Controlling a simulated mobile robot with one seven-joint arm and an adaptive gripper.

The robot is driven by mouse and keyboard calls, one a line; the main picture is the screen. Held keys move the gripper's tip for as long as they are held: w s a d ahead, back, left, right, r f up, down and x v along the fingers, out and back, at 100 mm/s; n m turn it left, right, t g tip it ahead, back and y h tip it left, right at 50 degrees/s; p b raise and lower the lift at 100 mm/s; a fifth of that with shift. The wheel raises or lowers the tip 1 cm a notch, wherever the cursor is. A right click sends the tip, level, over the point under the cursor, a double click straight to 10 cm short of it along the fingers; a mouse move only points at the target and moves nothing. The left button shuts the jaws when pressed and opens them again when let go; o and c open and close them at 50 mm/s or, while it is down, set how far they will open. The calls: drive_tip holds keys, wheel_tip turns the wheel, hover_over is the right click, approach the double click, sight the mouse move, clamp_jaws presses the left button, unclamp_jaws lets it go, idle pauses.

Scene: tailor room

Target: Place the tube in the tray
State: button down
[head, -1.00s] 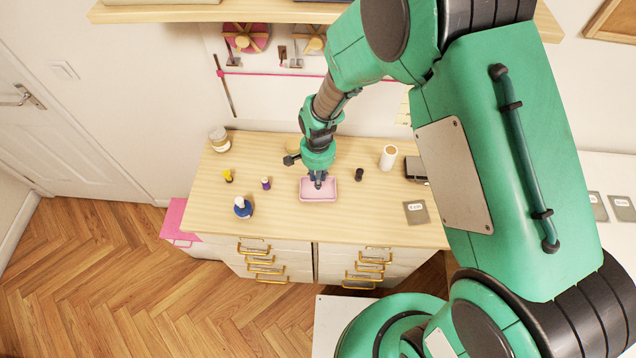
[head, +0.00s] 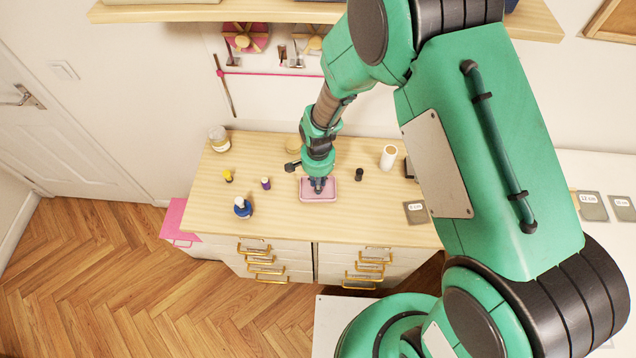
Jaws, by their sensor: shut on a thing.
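The pink tray (head: 306,197) lies on the wooden cabinet top, near the middle. My gripper (head: 318,188) points down over the tray, its fingers low and inside the tray's outline. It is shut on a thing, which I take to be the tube. The tube is hidden by the fingers and too small to make out. I cannot tell whether it touches the tray's floor.
Left of the tray stand a purple bottle (head: 266,183), a yellow item (head: 228,175), a blue bottle (head: 243,207) and a jar (head: 219,138). To the right are a black spool (head: 359,174), a white cylinder (head: 389,157) and a grey card (head: 415,212).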

drive_tip(key=shift+f, duration=0.2)
drive_tip(key=c, duration=1.6)
unclamp_jaws()
drive_tip(key=shift+o, duration=0.2)
drive_tip(key=shift+r, duration=0.1)
wheel_tip(320, 180, up, 12)
drive_tip(key=shift+r, duration=0.1)
